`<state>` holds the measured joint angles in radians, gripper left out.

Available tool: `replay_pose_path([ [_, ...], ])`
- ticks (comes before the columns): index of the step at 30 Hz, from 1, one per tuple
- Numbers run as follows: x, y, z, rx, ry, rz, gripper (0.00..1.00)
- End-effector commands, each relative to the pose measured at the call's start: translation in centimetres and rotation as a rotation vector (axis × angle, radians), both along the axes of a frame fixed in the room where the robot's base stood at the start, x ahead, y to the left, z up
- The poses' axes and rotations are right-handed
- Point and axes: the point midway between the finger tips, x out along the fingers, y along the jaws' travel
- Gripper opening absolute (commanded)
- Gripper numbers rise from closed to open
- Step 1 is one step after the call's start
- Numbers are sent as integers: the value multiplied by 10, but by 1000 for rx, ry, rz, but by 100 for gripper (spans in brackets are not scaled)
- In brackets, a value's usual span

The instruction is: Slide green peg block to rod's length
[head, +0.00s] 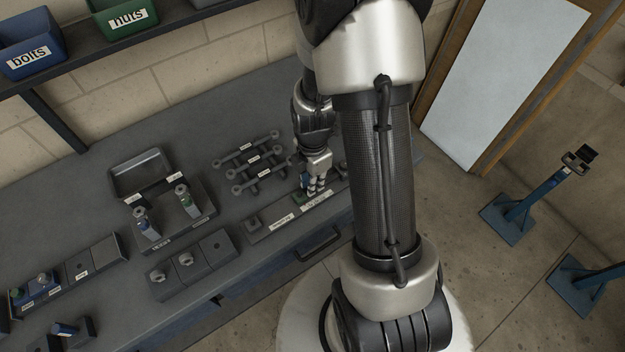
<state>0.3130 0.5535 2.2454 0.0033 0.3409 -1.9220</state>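My gripper (316,190) is low over the right part of a long grey fixture (262,233) on the bench. The fixture has pale label strips and a small dark block (254,222) at its left end. A small blue-green piece (304,181) shows just left of my gripper's fingers; I cannot tell whether it is the green peg block or whether the fingers touch it. The fingers look close together, but what is between them is too small to make out. Several dark rods (257,170) with round ends lie side by side behind the fixture, each with a white label.
A grey holder (172,242) with two small bottles, an open tray (139,172) and grey blocks (190,265) stand left on the bench. Blue "bolts" (30,45) and green "nuts" (125,20) bins sit on a shelf above. My arm hides the bench's right part.

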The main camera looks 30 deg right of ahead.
Motion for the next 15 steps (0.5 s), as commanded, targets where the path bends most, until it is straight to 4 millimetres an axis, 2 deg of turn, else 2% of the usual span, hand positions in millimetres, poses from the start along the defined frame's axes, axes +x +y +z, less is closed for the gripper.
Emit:
replay_pose_path([
  [4,0,0,0,0,-1,0,0],
  [15,0,0,0,0,-1,0,0],
])
